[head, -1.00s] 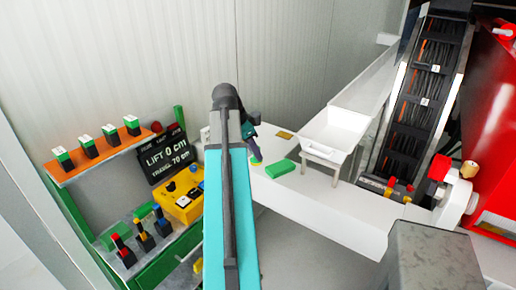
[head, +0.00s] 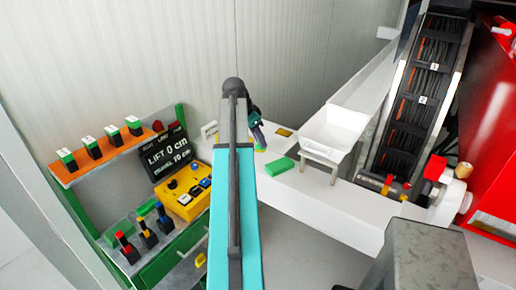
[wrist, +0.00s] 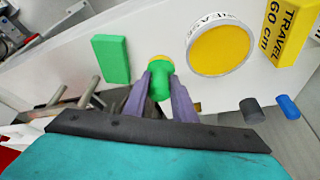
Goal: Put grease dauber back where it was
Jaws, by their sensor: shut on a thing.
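The grease dauber, as I take it, is a small green piece with a yellow end (wrist: 159,82) in the wrist view. My gripper (wrist: 163,88) has its two purple-grey fingers shut on its green part. In the head view my gripper (head: 259,140) is partly hidden behind my teal arm, over the white bench top, and a bit of green and yellow (head: 260,150) shows at its tips. I cannot tell whether the dauber touches the bench. In the wrist view a round yellow-topped tin (wrist: 220,50) with a white lettered rim stands right of the dauber.
A green block (head: 282,166) lies on the white bench (head: 320,195), near a white tray on legs (head: 335,130). A yellow button box (head: 185,190) and dark display (head: 168,152) stand left. The wrist view shows a yellow "TRAVEL 60 cm" block (wrist: 290,30) and blue cylinder (wrist: 288,106).

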